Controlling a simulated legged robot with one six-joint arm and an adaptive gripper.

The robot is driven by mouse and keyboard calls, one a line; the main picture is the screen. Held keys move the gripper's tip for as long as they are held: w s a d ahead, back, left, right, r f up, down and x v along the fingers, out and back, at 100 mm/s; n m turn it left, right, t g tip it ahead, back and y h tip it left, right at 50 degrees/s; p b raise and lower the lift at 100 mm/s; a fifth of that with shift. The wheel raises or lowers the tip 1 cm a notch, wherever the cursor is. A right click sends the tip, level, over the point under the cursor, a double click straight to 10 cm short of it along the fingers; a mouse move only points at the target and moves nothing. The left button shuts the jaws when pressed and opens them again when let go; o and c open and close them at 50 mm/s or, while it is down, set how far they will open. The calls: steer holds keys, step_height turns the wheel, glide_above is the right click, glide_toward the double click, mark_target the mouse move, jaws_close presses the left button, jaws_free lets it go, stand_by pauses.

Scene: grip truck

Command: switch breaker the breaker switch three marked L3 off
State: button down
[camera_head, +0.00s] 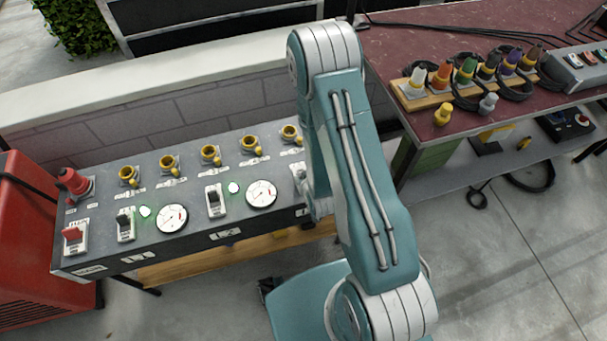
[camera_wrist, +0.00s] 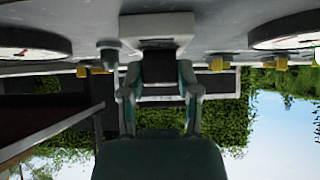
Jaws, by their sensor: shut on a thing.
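The grey breaker panel (camera_head: 95,225) stands at the left in the head view. Its third switch (camera_head: 298,172), beside the L2 gauge, shows only as a pale edge behind my arm. In the wrist view, which is upside down, the white switch housing (camera_wrist: 157,25) is straight ahead, with its dark lever (camera_wrist: 160,70) below it. My gripper (camera_wrist: 159,88) has one finger on each side of the lever and is shut on it. The lever's exact position is hard to tell. In the head view my gripper is hidden behind my arm.
The L1 switch (camera_head: 125,224) and L2 switch (camera_head: 214,200) stand left, with round gauges (camera_head: 172,218) and lit green lamps. A red-handled switch (camera_head: 75,237) is at the far left. Yellow sockets (camera_head: 210,155) line the back. A workbench (camera_head: 440,40) with coloured plugs is at right.

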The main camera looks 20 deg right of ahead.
steer(key=shift+s+f+t, duration=0.3)
steer(key=shift+s+t, duration=0.15)
steer(key=shift+t, duration=0.25)
steer(key=shift+c, duration=1.6)
jaws_free()
steer(key=shift+w+r, duration=0.2)
steer(key=shift+w, duration=0.05)
